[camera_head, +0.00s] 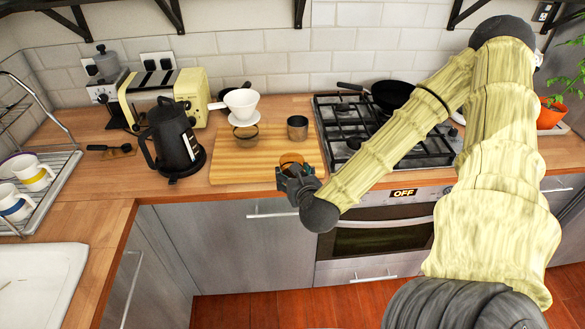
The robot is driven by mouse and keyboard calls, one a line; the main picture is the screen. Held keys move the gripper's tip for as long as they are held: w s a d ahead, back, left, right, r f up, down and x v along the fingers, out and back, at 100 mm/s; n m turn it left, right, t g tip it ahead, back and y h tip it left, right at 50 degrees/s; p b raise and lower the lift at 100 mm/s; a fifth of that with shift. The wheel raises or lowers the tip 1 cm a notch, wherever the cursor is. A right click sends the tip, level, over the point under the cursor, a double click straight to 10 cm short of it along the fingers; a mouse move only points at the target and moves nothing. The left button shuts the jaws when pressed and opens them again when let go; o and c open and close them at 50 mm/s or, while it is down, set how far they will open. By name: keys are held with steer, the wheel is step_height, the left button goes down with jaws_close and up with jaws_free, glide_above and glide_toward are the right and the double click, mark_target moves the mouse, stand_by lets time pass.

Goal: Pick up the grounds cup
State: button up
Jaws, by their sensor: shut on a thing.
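My gripper (287,178) is at the front edge of the wooden board, at the end of my arm. It is shut on a small cup with an orange-brown top, which I take to be the grounds cup (291,160). The gripper hides most of the cup's lower part, and I cannot tell whether it touches the board. A grey metal cup (297,128) stands behind it on the board. A white dripper (241,103) sits above a brownish glass vessel (246,135) to the left.
The wooden board (235,172) has free room at its front left. A black kettle (175,145) and a cream toaster (165,90) stand left of it. The gas hob (345,145) with a black pan (392,94) is to the right. A mug rack (65,165) is far left.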

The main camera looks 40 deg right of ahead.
steer(key=shift+s+a+r+p, duration=0.15)
steer(key=shift+s+a+p, duration=0.1)
steer(key=shift+s+p, duration=0.8)
steer(key=shift+s+a+r+p, duration=0.1)
steer(key=shift+s+a+p, duration=0.15)
steer(key=shift+s+p, duration=0.75)
